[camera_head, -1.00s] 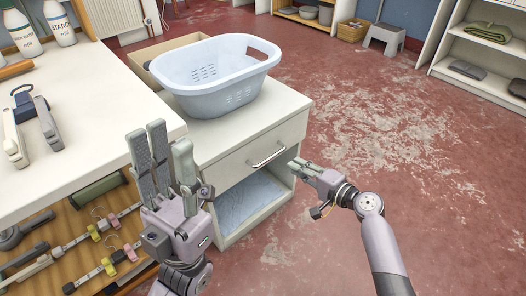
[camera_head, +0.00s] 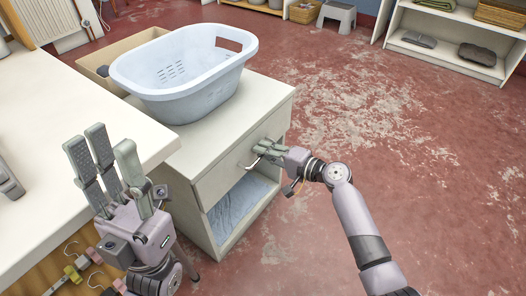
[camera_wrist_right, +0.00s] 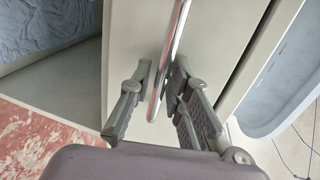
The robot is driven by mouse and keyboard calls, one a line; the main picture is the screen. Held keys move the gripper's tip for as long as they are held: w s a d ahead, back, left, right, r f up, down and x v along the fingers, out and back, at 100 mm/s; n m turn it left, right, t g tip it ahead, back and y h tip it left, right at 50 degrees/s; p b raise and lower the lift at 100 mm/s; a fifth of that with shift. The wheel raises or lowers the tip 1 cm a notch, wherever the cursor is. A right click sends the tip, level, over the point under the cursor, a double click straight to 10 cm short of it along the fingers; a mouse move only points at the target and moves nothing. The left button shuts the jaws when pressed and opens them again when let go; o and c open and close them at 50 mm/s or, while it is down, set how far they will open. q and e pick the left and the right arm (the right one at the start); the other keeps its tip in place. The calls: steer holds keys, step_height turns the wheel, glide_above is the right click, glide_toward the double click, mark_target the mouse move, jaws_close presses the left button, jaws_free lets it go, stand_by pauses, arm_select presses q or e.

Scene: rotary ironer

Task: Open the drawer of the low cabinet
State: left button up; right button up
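The low cabinet (camera_head: 228,122) is off-white, with a drawer front (camera_head: 215,185) above an open shelf. The drawer looks closed. Its metal bar handle (camera_head: 250,163) also shows in the right wrist view (camera_wrist_right: 180,22). My right gripper (camera_head: 262,150) is at the handle. In the right wrist view its fingers (camera_wrist_right: 162,72) straddle the bar, one on the left and two on the right. A narrow gap shows on the left side; contact on the right is unclear. My left gripper (camera_head: 107,150) is open and empty, left of the cabinet near the white worktop.
A pale blue laundry basket (camera_head: 190,105) stands on the cabinet. A cardboard box (camera_head: 93,65) is behind it. A folded blue cloth (camera_head: 238,203) lies on the lower shelf. The white worktop (camera_head: 60,120) is at left. The red floor (camera_head: 400,150) is free to the right.

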steer(key=shift+c, duration=0.4)
jaws_close()
